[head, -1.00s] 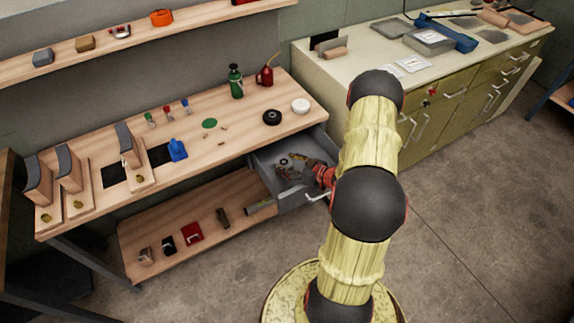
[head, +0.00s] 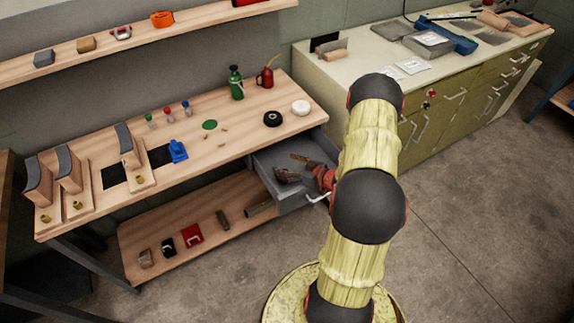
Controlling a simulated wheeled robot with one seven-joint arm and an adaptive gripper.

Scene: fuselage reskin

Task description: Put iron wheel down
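My gripper (head: 287,164) is inside the open grey drawer (head: 312,192) under the right end of the workbench. Its two fingers are apart, and I see nothing held between them. I cannot make out an iron wheel in the drawer; the fingers and my arm cover part of it. A black ring-shaped wheel (head: 272,118) lies flat on the bench top behind the drawer, and a similar white one (head: 300,107) lies to its right. I cannot tell from the picture whether either is iron.
The wooden bench top (head: 235,140) holds a green bottle (head: 236,83), a red oil can (head: 266,78) and small items. The lower shelf (head: 150,235) holds several small objects. A green cabinet (head: 435,105) stands right of the drawer. Open floor lies in front.

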